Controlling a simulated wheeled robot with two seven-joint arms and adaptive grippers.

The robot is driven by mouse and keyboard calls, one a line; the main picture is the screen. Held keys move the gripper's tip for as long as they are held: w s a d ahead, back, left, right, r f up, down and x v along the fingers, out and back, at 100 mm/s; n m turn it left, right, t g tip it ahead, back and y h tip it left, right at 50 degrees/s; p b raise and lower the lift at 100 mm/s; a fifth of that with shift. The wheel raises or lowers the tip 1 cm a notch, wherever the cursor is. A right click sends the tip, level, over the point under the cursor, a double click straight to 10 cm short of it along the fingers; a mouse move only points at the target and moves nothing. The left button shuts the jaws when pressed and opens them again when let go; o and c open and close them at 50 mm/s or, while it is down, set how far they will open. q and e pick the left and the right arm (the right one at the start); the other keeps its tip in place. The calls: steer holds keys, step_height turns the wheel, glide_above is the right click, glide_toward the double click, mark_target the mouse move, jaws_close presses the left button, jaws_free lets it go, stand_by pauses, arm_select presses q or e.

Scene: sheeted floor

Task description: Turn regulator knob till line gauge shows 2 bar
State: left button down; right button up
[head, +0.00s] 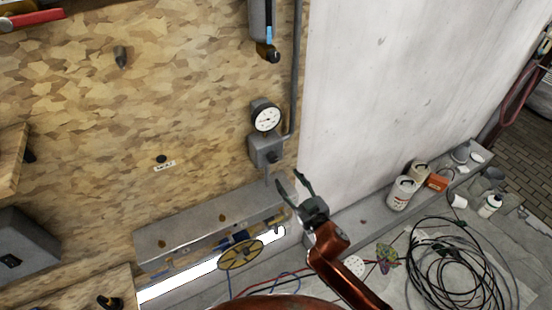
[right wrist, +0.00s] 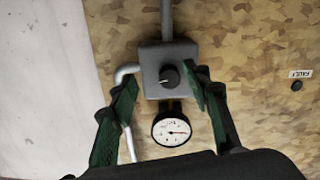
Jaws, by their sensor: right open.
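The round white line gauge (head: 266,118) is on the chipboard wall above the grey regulator box (head: 259,150). The dark regulator knob (head: 276,156) sticks out of the box front. In the right wrist view, which is turned over, the knob (right wrist: 169,76) is on the box (right wrist: 152,58) and the gauge (right wrist: 172,129) is below it. My right gripper (head: 292,182) is open and empty, below and short of the knob. The knob appears between its fingers (right wrist: 163,84), apart from them. My left gripper is not in view.
A grey pipe (head: 295,70) runs down beside the gauge. A metal ledge (head: 200,220) with a yellow handwheel (head: 241,254) is below. Cans (head: 402,192) and coiled black cable (head: 455,265) are at right. A "FAULT" label (right wrist: 300,74) is on the wall.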

mark_target(274, 160)
steer(key=w+a+r, duration=0.1)
steer(key=w, duration=0.1)
steer(key=w+a+r, duration=0.1)
steer(key=w+a, duration=0.1)
steer(key=w+a+r+p, duration=0.1)
steer(key=w, duration=0.1)
steer(key=shift+w+a, duration=0.1)
steer(key=shift+a, duration=0.1)
steer(key=shift+c, duration=0.3)
